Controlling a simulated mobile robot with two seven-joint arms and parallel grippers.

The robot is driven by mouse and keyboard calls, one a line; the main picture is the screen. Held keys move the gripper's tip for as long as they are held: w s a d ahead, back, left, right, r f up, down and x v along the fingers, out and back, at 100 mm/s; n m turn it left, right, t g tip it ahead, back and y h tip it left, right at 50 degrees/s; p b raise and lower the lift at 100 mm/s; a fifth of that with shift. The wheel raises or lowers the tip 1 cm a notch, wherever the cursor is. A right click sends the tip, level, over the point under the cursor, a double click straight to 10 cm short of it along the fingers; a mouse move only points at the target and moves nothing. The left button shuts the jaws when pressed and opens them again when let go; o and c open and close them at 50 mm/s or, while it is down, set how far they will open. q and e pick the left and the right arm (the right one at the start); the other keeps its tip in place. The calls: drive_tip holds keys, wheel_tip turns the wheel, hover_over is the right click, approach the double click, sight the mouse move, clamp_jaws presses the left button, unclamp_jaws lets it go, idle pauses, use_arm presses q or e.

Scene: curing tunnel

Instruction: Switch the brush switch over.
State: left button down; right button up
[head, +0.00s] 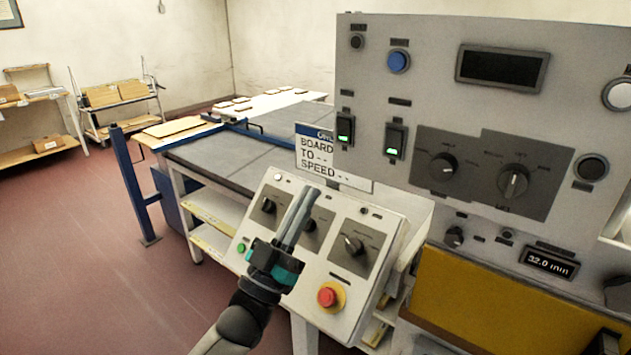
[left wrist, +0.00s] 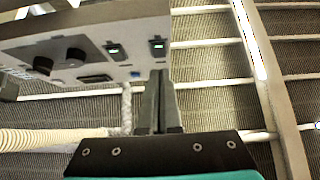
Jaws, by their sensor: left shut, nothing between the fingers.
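The labels are too small to read, so I cannot tell which control is the brush switch. Two rocker switches glow green on the upright grey panel (head: 460,88): a left one (head: 345,130) and a right one (head: 395,141). Lit rockers also show in the left wrist view, on the panel's face (left wrist: 112,49) (left wrist: 157,46). The tilted console (head: 300,284) carries three rotary knobs: left (head: 267,206), middle and right (head: 353,245). My left gripper (head: 305,193) is shut and empty in front of the console, hiding part of the middle knob. My right gripper is not seen.
A red emergency button (head: 328,296) and a green button (head: 241,248) are on the console. A sign (head: 314,153) stands behind it. Large knobs (head: 442,168) (head: 513,181) and a blue button (head: 398,61) are on the upright panel. Floor at left (head: 80,230) is clear.

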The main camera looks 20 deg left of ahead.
use_arm(q)
drive_tip(key=v, duration=0.3)
drive_tip(key=shift+s+f+b, duration=0.1)
drive_tip(key=shift+f+b, duration=0.2)
drive_tip(key=shift+f, duration=0.05)
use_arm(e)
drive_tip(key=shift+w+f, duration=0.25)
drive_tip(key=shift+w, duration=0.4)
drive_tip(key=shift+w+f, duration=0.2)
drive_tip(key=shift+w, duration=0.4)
